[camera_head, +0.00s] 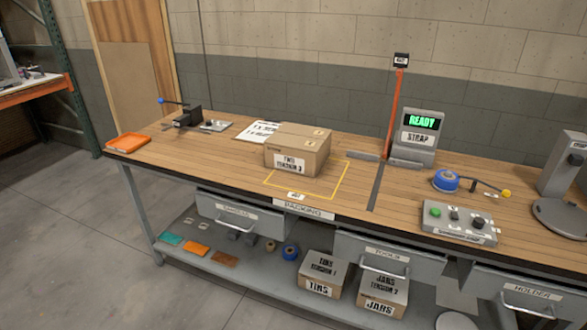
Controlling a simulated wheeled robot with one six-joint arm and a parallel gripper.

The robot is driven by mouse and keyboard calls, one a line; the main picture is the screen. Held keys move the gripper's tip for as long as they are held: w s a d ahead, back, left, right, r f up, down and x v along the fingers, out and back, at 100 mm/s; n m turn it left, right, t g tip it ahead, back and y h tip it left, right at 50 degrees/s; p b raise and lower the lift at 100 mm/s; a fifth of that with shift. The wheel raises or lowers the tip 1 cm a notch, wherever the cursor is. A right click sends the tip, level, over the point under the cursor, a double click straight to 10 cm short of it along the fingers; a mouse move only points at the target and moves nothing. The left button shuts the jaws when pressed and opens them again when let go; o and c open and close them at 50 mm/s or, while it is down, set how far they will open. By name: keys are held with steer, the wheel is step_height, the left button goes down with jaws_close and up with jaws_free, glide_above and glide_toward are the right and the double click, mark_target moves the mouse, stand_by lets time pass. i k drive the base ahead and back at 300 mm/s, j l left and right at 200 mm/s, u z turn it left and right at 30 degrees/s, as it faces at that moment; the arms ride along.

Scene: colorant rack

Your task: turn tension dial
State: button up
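A grey control box (459,222) sits on the right part of the workbench. It has a green button (435,212) on its left and a black knob (478,222) on its right, which looks like the tension dial. The knob's setting is too small to read. A strapping unit (416,140) behind it shows a green READY over a STRAP label. A cardboard carton (297,151) on the bench is labelled TINS TENSION 3. My gripper is not in view.
A blue tape roll (446,181) with a yellow-tipped lever lies behind the control box. A grey stand with a round base (562,219) is to its right. An orange tray (128,142) and a black clamp (187,116) are at the left.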

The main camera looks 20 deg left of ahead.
mark_target(478, 223)
steer(key=i+l, duration=0.2)
steer(key=i, duration=0.15)
steer(key=i+l, duration=0.15)
steer(key=i, duration=0.2)
steer(key=i+l, duration=0.2)
steer(key=i, duration=0.2)
